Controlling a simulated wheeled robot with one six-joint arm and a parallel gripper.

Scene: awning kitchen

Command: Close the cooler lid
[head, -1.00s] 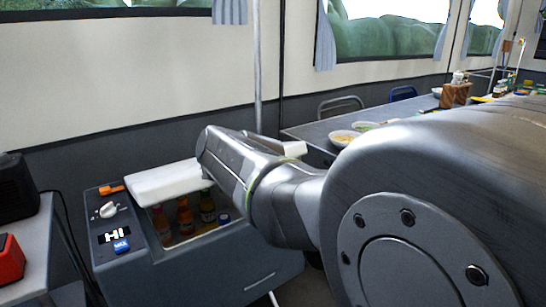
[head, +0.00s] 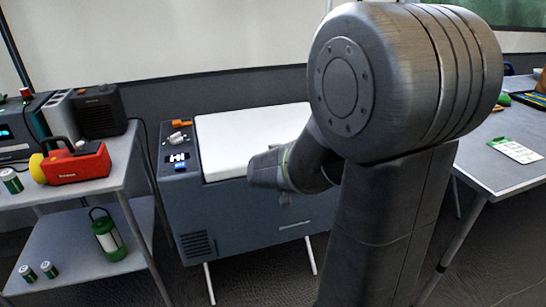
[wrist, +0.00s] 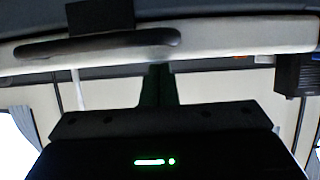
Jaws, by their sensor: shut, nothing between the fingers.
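The cooler (head: 235,225) is a dark grey box on pale legs against the wall. Its white lid (head: 250,135) lies flat over the top, with no gap or bottles showing in the head view; the right end is hidden behind my arm. My arm's end is in front of the lid's front edge. In the wrist view, which looks upside down, the pale lid edge (wrist: 225,35) with a dark handle (wrist: 100,43) runs across the top. My gripper (wrist: 158,85) shows there with dark fingers shut and empty. Contact with the lid cannot be told.
A shelf table (head: 75,185) at left holds a red and yellow device (head: 75,163), a black box (head: 98,112) and a green lantern (head: 107,235). A grey table (head: 490,165) stands at right. Floor is clear before the cooler.

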